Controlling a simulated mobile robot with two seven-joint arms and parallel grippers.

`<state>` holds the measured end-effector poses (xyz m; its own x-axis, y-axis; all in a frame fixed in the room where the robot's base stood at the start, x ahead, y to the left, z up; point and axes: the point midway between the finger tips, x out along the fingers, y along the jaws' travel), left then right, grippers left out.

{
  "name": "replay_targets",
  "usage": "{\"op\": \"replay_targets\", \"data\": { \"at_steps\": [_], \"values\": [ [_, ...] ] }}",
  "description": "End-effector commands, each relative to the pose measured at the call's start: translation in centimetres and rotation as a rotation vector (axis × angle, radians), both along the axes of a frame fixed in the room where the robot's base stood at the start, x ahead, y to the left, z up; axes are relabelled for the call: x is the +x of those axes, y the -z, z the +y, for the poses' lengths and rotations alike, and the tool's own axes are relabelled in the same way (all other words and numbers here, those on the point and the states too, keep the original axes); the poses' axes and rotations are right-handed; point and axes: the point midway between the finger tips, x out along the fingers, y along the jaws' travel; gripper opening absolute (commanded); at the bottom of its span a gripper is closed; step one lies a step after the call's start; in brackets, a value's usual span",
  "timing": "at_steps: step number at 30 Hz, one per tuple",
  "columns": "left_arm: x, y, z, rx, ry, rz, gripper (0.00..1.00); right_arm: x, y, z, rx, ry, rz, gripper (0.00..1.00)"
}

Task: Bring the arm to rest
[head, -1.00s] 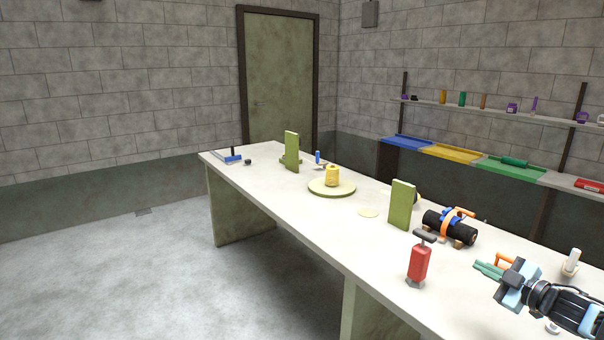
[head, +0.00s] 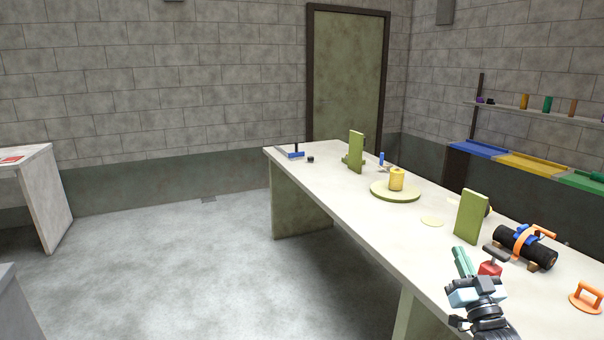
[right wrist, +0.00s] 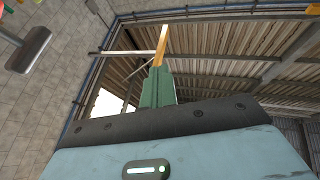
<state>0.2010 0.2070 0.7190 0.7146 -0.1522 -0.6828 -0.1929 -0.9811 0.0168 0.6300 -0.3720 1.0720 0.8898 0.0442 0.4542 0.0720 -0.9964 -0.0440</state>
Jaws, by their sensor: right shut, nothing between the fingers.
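My right gripper (head: 463,262) is at the lower right of the head view, in front of the near side of the long white table (head: 330,200). Its green fingers are shut and empty, pointing up and away. In the right wrist view the shut green fingers (right wrist: 157,88) point up towards a ribbed roof. My left gripper is not in view.
On the table stand green upright panels (head: 470,217), a yellow spool on a round green base (head: 396,195), a black roll with an orange clamp (head: 525,245) and an orange handle (head: 586,297). Coloured bins (head: 530,163) line the right wall. The floor at left is open.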

Motion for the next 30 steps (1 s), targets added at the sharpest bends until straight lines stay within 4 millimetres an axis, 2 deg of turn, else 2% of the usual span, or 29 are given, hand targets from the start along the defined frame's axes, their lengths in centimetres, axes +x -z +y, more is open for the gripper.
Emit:
{"op": "replay_targets", "data": {
  "at_steps": [2,12,20,25,27,30],
  "values": [
    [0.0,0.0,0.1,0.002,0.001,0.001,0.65,0.4,-0.5,1.2,0.057,-0.003,-0.018,0.0],
    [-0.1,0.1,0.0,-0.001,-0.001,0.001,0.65,2.2,5.4,0.8,-0.163,0.079,0.298,0.0],
    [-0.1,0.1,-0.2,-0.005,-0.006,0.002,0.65,2.4,9.8,-0.5,-0.314,0.158,0.53,0.0],
    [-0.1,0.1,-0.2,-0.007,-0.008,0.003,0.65,2.0,12.4,-1.8,-0.407,0.217,0.679,0.0],
    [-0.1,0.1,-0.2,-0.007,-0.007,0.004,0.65,0.3,14.8,-0.5,-0.402,0.187,0.698,0.0],
    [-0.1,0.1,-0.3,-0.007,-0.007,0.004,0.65,-1.7,17.4,0.9,-0.399,0.158,0.727,0.0]
  ]
}}
